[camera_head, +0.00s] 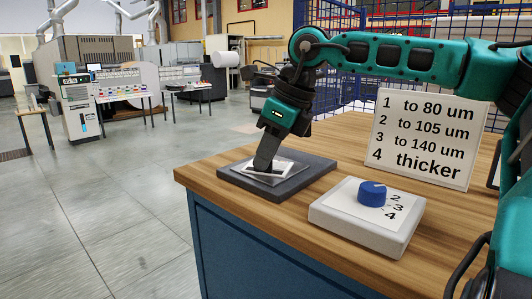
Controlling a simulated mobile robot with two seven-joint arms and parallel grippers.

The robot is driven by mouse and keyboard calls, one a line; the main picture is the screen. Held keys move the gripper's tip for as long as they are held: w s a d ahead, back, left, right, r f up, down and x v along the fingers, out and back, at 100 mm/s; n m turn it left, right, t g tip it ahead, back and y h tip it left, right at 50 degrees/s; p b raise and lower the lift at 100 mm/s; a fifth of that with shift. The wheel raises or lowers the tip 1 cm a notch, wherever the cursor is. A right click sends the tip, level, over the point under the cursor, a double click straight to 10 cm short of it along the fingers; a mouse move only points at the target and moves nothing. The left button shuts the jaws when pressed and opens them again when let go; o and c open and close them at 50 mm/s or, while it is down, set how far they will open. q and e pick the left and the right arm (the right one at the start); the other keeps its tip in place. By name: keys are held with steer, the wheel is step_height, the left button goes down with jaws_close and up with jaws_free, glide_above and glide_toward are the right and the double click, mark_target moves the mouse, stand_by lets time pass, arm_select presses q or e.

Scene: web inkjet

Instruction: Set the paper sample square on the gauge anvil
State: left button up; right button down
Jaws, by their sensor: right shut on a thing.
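My right gripper (265,165) points down over a flat dark grey slab (313,170) on the wooden bench. It is shut on the paper sample square (285,168), a thin white sheet lying low over the slab. The fingers hide part of the square, and a black patch shows beside them. I cannot tell whether the square rests on the slab or is held just above it. No separate gauge anvil can be made out; I cannot tell whether it is part of this slab. My left gripper is not in view.
A white box with a blue knob (372,193) and a number scale stands at the front of the bench (225,206). A white sign (424,137) with thickness ranges stands behind it. Blue mesh fencing is behind the bench. Open floor lies left.

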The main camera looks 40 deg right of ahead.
steer(key=c, duration=1.3)
jaws_free()
steer(key=shift+o, duration=0.2)
steer(key=shift+r+p, duration=0.25)
steer(key=shift+p, duration=0.05)
steer(key=v, duration=1.2)
steer(key=shift+p, duration=0.45)
steer(key=shift+s+f, duration=0.1)
steer(key=shift+f, duration=0.05)
